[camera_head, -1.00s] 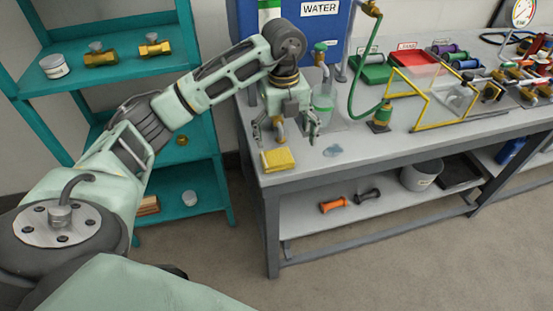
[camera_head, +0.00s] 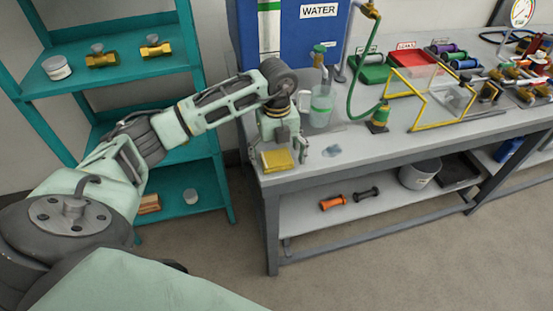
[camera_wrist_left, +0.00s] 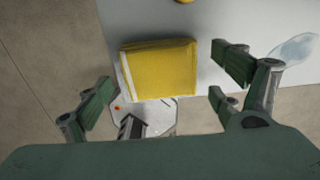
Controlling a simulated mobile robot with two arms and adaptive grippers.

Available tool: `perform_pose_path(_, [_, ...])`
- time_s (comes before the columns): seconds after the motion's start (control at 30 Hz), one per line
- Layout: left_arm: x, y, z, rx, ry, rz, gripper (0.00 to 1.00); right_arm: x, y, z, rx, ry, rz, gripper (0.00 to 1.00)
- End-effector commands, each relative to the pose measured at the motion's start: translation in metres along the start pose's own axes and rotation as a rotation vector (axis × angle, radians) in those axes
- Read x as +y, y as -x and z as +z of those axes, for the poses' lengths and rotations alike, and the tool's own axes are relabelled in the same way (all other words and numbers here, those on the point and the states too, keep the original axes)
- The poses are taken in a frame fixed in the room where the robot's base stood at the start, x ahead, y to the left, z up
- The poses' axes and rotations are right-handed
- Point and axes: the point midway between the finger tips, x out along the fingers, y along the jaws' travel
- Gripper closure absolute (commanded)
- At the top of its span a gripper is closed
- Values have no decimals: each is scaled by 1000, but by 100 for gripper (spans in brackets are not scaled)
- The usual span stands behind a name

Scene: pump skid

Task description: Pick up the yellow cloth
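The yellow cloth (camera_head: 277,160) is a folded pad at the near left corner of the grey bench. In the left wrist view the cloth (camera_wrist_left: 160,70) lies near the bench edge, ahead of and between the spread fingers. My left gripper (camera_head: 280,152) points down above the cloth, its fingers to either side of it. In the left wrist view the left gripper (camera_wrist_left: 160,85) is open, with nothing between its green finger pads. Contact with the cloth cannot be seen. My right gripper does not show.
A beaker (camera_head: 321,106) stands behind the gripper under a tap, before the blue water tank (camera_head: 300,45). A clear puddle (camera_head: 331,151) lies to the right. A yellow frame (camera_head: 436,101) stands farther right. A teal shelf (camera_head: 125,70) is at the left.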

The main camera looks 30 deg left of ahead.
Motion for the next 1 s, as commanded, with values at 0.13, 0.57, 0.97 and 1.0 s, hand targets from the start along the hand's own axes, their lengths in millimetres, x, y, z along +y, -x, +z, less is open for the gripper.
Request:
perform_pose_path(0.13, [0,0,0,0,0,0,28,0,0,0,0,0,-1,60])
perform_pose_path(0.57, [0,1,0,0,0,-1,60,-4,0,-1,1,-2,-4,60])
perform_pose_path(0.97, [-1,17,1,-3,1,-4,60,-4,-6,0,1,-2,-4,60])
perform_pose_path(1.0, [-1,22,1,-3,1,-4,60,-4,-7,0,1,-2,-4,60])
